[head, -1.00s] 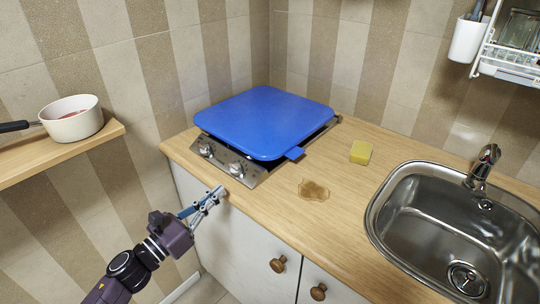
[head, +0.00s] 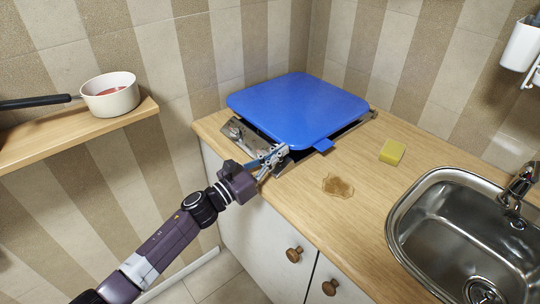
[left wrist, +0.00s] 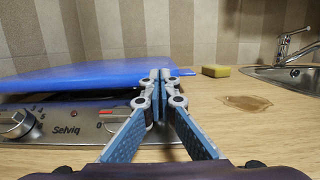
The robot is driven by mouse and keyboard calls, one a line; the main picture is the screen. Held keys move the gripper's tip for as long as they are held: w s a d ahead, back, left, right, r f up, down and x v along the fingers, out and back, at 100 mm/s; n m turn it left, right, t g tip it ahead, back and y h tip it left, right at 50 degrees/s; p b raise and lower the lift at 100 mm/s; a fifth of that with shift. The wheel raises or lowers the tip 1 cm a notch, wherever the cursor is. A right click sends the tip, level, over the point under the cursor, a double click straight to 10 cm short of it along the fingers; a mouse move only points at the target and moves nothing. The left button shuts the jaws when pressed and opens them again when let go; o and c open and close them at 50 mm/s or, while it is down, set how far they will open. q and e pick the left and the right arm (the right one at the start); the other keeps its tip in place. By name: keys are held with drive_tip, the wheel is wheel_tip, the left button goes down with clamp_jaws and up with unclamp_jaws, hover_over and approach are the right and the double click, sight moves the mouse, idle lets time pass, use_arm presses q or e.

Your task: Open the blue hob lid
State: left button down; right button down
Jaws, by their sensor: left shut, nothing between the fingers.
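The blue hob lid (head: 298,108) lies nearly flat over the hob (head: 238,132), with a dark gap under its front and right edges. Its small blue tab (head: 323,145) sticks out at the front right corner. In the left wrist view the lid (left wrist: 80,75) stands just beyond my fingers. My left gripper (head: 281,152) is shut and empty at the lid's front edge, left of the tab, over the hob's front strip. It also shows in the left wrist view (left wrist: 158,80), fingertips together; I cannot tell if they touch the lid. My right gripper is not in view.
A yellow sponge (head: 392,152) and a brown spill (head: 338,186) lie on the wooden counter (head: 300,205). A steel sink (head: 430,215) is at the right. A pan (head: 110,95) stands on a shelf (head: 70,130) at the left. Tiled walls close in behind the hob.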

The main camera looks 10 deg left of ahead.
use_arm(q)
drive_tip(key=shift+w+d+r, duration=0.1)
drive_tip(key=shift+w+r, duration=0.05)
drive_tip(key=shift+r, duration=0.1)
idle(0.3)
drive_tip(key=shift+d+r+p, duration=0.1)
drive_tip(key=shift+r+p, duration=0.35)
